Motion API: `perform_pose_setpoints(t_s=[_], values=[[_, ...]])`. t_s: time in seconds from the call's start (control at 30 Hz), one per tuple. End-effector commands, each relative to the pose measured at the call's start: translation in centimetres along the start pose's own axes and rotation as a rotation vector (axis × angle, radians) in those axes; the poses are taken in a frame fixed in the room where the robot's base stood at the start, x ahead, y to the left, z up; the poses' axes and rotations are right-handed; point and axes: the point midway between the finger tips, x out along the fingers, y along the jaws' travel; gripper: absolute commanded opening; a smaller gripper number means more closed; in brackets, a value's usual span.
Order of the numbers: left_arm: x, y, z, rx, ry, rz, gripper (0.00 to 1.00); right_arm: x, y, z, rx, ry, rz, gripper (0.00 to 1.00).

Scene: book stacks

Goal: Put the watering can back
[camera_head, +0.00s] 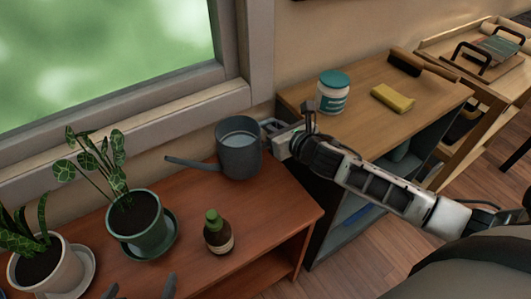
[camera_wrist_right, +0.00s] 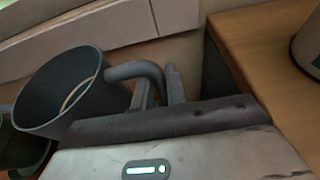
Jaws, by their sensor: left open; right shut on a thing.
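The grey watering can (camera_head: 240,158) is upright at the back right of the reddish-brown table (camera_head: 285,200), its spout pointing left. I cannot tell whether its base touches the tabletop. My right gripper (camera_head: 272,127) comes from the right and is shut on the can's handle. In the right wrist view the can (camera_wrist_right: 62,98) is at left, with its curved handle (camera_wrist_right: 135,70) between my right gripper's fingers (camera_wrist_right: 160,88). My left gripper (camera_head: 140,288) shows only its fingertips at the bottom edge, open and empty, in front of the green pot.
A green potted plant (camera_head: 137,222), a white potted plant (camera_head: 45,265) and a brown bottle (camera_head: 217,235) stand on the table. A wooden cabinet (camera_head: 365,125) at right bears a teal-lidded jar (camera_head: 332,95), a yellow sponge (camera_head: 392,98) and a brush (camera_head: 405,62). The window sill runs behind.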

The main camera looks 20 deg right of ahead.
Motion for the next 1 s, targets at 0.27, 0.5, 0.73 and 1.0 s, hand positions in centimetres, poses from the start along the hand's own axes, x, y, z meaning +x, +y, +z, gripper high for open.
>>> perform_pose_setpoints(t_s=[0.27, 0.5, 0.73, 1.0], values=[[0.1, 0.1, 0.2, -0.009, 0.007, 0.005, 1.0, 0.8, 0.0, -2.0, 0.004, -0.007, 0.002, 0.0], [0.4, 0.1, 0.6, -0.019, 0.014, 0.01, 1.0, 1.6, 0.0, -5.0, 0.006, -0.006, 0.002, 0.0], [0.2, 0.2, 0.6, -0.026, 0.011, 0.01, 1.0, 1.7, 0.0, -5.0, 0.002, -0.008, 0.002, 0.0], [0.3, 0.2, 0.7, -0.03, 0.013, 0.011, 1.0, 1.7, -0.1, -5.6, -0.001, 0.0, 0.0, 0.36]])
